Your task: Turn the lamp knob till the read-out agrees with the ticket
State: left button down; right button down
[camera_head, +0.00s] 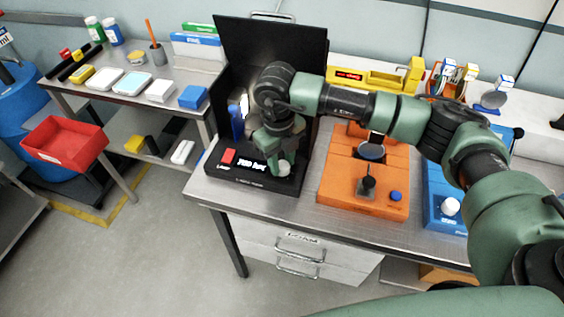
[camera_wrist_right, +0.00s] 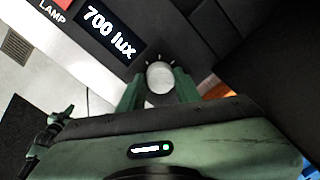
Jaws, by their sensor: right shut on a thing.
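The lamp station is a black box (camera_head: 245,182) with a tall black panel behind it, on the left end of the metal bench. Its read-out (camera_wrist_right: 109,32) shows 700 lux in the wrist view; the read-out (camera_head: 252,163) is too small to read surely in the head view. The pale round lamp knob (camera_wrist_right: 160,78) sits on the black face with small tick marks around it. My right gripper (camera_wrist_right: 159,88) is shut on the knob, one green finger on each side. In the head view the knob (camera_head: 284,169) shows at the fingertips. I cannot make out the ticket. My left gripper is out of view.
A red button (camera_head: 228,156) sits left of the read-out. An orange station (camera_head: 345,190) and a blue one (camera_head: 436,203) stand to the right on the bench. My right arm crosses above them. A side table (camera_head: 125,95) with small boxes and a red bin (camera_head: 66,145) are at left.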

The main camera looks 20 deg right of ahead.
aim_at(281, 166)
jog(key=shift+f+n+b, duration=0.15)
jog(key=shift+n+b, duration=0.65)
jog(key=shift+b, duration=0.1)
jog(key=shift+r+n, duration=0.2)
jog(key=shift+n, duration=0.1)
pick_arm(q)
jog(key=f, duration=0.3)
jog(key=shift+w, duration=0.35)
pick_arm(e)
jog(key=c, duration=1)
grip_release()
jog(key=shift+r, duration=0.1)
jog(key=r+b, duration=0.1)
jog(key=r, duration=0.3)
jog(key=r+b, duration=0.1)
jog(key=r, duration=0.2)
jog(key=shift+s+a+r, duration=0.1)
jog(key=shift+a+r, duration=0.1)
jog(key=shift+r, duration=0.15)
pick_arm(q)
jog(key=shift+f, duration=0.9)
